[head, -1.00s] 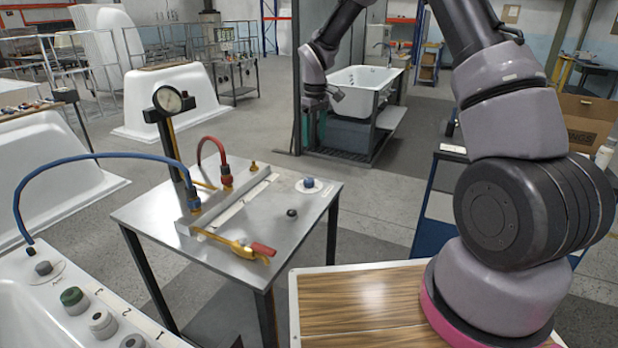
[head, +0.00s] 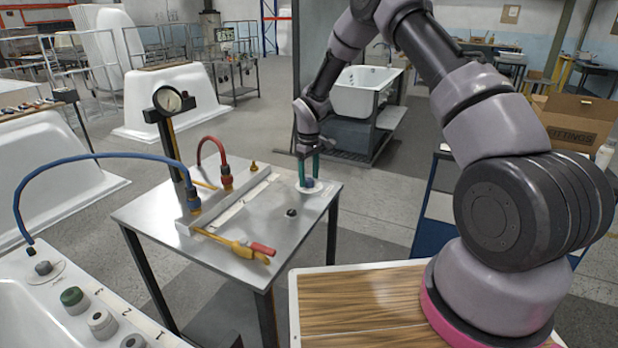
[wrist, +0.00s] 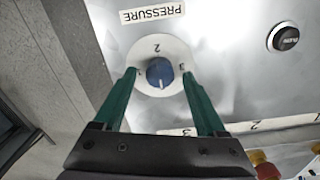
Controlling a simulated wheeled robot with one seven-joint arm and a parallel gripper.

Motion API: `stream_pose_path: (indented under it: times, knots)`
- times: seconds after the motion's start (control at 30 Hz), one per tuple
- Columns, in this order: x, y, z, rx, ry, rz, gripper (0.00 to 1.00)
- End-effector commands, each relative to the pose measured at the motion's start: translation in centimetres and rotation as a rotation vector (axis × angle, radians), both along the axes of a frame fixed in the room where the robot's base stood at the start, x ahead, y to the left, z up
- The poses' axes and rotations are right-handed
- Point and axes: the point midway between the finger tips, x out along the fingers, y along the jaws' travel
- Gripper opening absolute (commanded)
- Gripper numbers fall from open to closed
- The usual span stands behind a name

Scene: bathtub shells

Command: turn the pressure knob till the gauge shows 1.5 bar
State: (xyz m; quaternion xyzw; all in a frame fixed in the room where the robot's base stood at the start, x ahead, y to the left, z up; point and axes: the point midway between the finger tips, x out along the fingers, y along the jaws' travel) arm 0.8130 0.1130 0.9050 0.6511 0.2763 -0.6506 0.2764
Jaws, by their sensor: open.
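The blue pressure knob (wrist: 159,72) sits on a round white dial plate at the top of the wrist view. A "2" shows above it, with marks at both sides. A pale line on the knob points down in the picture, away from the "2". In the head view the knob (head: 309,183) is at the bench's right back corner. My gripper (head: 309,172) is over it, pointing down. Its two green fingers are open, one on each side of the knob, with gaps visible. The round gauge (head: 168,100) stands on a post; its reading is too small to tell.
The metal bench (head: 255,225) also carries a small black button (head: 291,212), a yellow lever with a red grip (head: 245,246), a red hose (head: 212,150) and a blue hose (head: 95,157). A "PRESSURE" label (wrist: 152,14) is beside the dial.

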Motion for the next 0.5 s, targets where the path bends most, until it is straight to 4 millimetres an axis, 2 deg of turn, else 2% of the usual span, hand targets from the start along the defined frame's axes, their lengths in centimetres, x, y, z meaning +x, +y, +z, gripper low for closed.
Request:
stream_pose_path:
  times: [0.33, 0.37, 0.5]
  knots:
    - [0.0, -0.01, -0.49, 0.0, 0.0, -0.001, 0.74]
    - [0.01, -0.02, -0.49, 0.0, 0.0, -0.001, 0.66]
    - [0.01, -0.02, -0.47, 0.0, 0.0, -0.001, 0.13]
